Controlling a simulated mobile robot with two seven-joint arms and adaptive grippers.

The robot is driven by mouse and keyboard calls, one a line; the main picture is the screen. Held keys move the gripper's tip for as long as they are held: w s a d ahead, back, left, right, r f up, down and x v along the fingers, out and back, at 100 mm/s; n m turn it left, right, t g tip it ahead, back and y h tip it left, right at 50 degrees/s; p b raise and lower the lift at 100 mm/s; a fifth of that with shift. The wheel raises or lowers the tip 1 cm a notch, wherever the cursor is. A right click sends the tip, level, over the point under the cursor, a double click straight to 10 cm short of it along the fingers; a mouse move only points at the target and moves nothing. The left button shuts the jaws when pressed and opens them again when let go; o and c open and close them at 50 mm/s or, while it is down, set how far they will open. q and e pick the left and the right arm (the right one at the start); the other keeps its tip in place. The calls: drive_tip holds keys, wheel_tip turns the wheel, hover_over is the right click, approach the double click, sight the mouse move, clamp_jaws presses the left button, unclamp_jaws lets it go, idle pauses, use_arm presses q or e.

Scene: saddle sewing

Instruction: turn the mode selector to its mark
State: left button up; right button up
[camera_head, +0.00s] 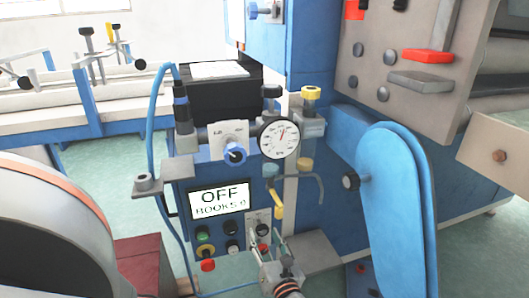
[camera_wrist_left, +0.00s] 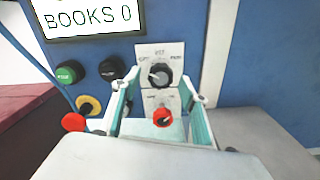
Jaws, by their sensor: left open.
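The mode selector (camera_wrist_left: 159,75) is a black knob on a light plate in the left wrist view, with small labels at its left, top and right that are hard to read. A pale line shows on its face; where it points is unclear. The plate (camera_head: 252,217) shows small in the head view, right of the screen. My left gripper (camera_wrist_left: 162,92) is open and empty, its fingers on either side of the plate's lower part, just below the selector. It also shows low in the head view (camera_head: 273,250). I cannot tell whether it touches the panel. My right gripper is not in view.
A red knob (camera_wrist_left: 163,117) sits below the selector, between the fingers. Green (camera_wrist_left: 69,72), black, yellow and red buttons stand to the left. The screen (camera_head: 219,202) reads OFF and BOOKS 0. A yellow-tipped lever (camera_head: 278,205) and a gauge (camera_head: 278,138) are above.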

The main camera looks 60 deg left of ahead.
use_arm(q)
drive_tip(key=shift+x, duration=0.95)
drive_tip(key=c, duration=1.1)
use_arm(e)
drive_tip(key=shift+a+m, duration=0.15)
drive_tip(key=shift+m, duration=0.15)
